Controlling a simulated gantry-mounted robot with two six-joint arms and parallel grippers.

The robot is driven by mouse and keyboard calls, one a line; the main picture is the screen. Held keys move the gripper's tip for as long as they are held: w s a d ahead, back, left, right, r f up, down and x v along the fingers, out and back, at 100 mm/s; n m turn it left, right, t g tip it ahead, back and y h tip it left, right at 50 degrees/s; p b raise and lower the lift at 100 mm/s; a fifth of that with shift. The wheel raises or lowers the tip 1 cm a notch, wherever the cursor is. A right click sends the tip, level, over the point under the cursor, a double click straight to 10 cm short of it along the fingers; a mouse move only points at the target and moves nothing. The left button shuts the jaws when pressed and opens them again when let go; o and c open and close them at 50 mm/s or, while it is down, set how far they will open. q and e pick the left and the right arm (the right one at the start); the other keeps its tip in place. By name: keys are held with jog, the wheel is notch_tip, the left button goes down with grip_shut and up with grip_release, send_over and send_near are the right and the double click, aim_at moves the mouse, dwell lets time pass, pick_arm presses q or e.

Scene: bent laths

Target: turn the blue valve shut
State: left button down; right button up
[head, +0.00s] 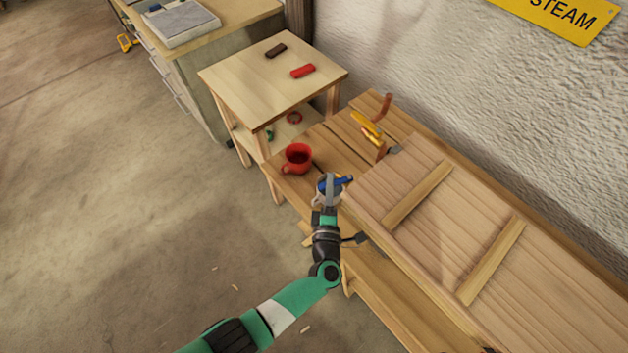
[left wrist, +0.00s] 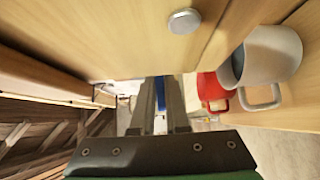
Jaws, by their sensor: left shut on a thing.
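A small blue piece (head: 342,182), which I take for the blue valve, shows at the front of the wooden bench, mostly behind my gripper. My left gripper (head: 330,187) is at it and shut on it. In the left wrist view a blue strip (left wrist: 160,94) shows between the two fingers (left wrist: 160,106). I cannot tell how far the valve is turned, nor see what it is mounted on. My right gripper is not in view.
A red mug (head: 298,157) stands on the bench left of my gripper. A grey mug (left wrist: 272,54) is close to the gripper. A large slatted panel (head: 440,225) lies to the right. A small table (head: 270,75) adjoins the bench.

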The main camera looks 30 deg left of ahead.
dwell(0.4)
pick_arm(q)
jog(key=c, duration=0.9)
grip_release()
jog(key=shift+w+a, duration=0.1)
jog(key=shift+a, duration=0.05)
jog(key=shift+s+d, duration=0.2)
jog(key=shift+s, duration=0.05)
jog(key=p+v, duration=0.3)
jog(key=v, duration=0.8)
jog(key=shift+s, duration=0.1)
